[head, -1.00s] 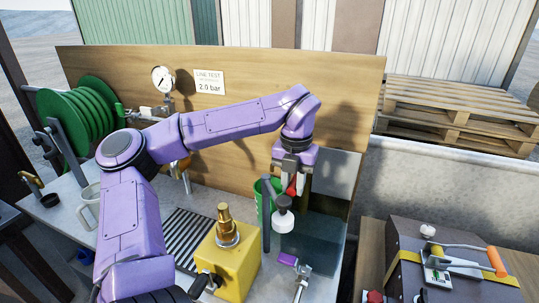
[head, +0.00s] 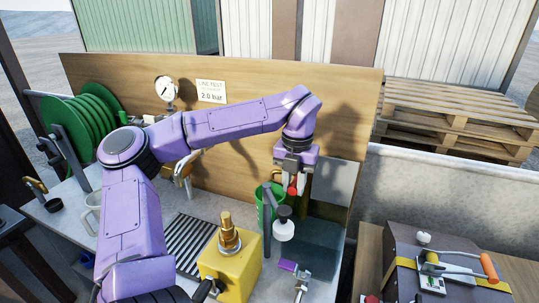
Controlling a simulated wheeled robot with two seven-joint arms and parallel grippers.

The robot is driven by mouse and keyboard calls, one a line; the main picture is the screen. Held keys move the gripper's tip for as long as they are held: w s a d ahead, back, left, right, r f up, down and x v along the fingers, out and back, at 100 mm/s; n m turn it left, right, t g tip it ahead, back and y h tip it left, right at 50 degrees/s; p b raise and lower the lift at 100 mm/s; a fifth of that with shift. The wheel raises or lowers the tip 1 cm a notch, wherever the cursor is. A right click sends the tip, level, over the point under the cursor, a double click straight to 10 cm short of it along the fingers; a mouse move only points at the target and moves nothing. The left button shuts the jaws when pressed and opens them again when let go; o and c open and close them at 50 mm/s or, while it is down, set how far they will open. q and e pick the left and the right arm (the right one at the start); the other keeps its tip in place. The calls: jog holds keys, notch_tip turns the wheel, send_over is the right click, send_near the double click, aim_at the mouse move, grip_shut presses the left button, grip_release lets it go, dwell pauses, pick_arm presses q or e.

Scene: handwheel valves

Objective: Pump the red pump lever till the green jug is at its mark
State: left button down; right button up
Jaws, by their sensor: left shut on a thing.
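My left gripper (head: 293,186) points down at the back right of the bench and is shut on the red pump lever (head: 292,187). Only a small red part of the lever shows between the fingers; the rest is hidden. The green jug (head: 268,207) stands just left of and below the gripper, partly behind a grey post (head: 267,240). Its mark and its level cannot be made out. My right gripper is not in view.
A white part with a dark top (head: 284,228) is just below the gripper. A yellow block with a brass fitting (head: 230,265) stands in front. A gauge (head: 165,92) and a sign reading 2.0 bar (head: 211,91) are on the wooden backboard (head: 330,95).

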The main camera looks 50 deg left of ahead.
pick_arm(q)
jog(key=r, duration=0.1)
jog(key=r+p, duration=0.1)
jog(key=r, duration=0.1)
jog(key=shift+w+a+p, duration=0.25)
jog(key=shift+w+p, duration=0.1)
jog(key=c, duration=0.9)
grip_release()
jog(key=shift+f+b, duration=0.35)
jog(key=shift+w+a+f, duration=0.1)
jog(key=shift+w+f, duration=0.05)
notch_tip(320, 180, up, 7)
jog(key=p, duration=0.6)
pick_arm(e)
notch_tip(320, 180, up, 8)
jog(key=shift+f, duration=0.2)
